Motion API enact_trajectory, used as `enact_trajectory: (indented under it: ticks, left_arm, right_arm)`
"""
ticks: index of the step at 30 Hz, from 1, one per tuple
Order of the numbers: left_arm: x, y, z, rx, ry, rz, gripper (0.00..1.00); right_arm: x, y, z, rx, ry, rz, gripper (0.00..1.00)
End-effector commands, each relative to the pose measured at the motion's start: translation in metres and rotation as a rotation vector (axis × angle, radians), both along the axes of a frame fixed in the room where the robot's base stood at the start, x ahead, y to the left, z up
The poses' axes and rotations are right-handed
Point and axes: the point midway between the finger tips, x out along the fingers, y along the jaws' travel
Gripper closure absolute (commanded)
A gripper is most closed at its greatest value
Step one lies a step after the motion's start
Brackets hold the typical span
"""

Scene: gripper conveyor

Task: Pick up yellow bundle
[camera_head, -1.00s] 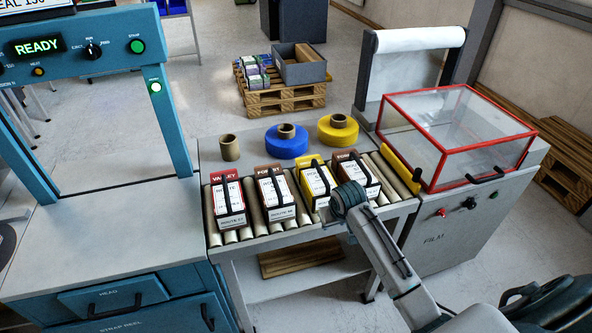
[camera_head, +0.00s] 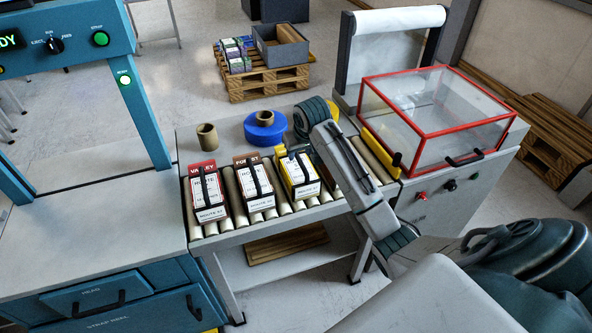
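The yellow bundle (camera_head: 301,178), with a white label and dark straps, stands on the roller conveyor (camera_head: 234,212), third from the left. My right arm comes in from the lower right, and its wrist is above and behind this bundle. My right gripper (camera_head: 291,151) is at the bundle's top back edge, small and partly hidden. Whether its fingers are open or closed on the bundle cannot be told. My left gripper is not in view.
A red bundle (camera_head: 208,194) and a brown bundle (camera_head: 254,184) stand to the left. Another brown bundle (camera_head: 324,172) is mostly hidden by my arm. Behind are a cardboard core (camera_head: 207,136) and a blue roll (camera_head: 265,131). A red-framed clear cover (camera_head: 440,115) stands at right.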

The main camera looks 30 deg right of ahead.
Motion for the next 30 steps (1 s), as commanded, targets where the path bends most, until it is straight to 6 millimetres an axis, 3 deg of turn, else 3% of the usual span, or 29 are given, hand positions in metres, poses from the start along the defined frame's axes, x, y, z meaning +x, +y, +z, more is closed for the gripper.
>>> enact_trajectory:
  ticks: [3, 7, 15, 23, 30]
  left_arm:
    - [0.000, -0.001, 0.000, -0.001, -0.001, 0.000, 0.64]
    - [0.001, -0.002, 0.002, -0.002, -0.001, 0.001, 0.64]
    - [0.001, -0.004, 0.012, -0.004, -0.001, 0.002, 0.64]
    - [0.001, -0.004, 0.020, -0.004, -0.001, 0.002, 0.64]
    - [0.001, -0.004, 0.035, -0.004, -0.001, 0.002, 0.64]
  right_arm:
    - [0.015, -0.010, 0.016, 0.011, -0.008, -0.022, 0.60]
    - [0.023, -0.014, 0.021, 0.019, -0.009, -0.034, 0.60]
    - [0.039, -0.018, -0.016, 0.021, -0.007, -0.035, 0.60]
    - [0.046, -0.021, -0.033, 0.018, -0.007, -0.034, 0.60]
    - [0.057, -0.025, -0.063, 0.020, -0.007, -0.033, 0.60]
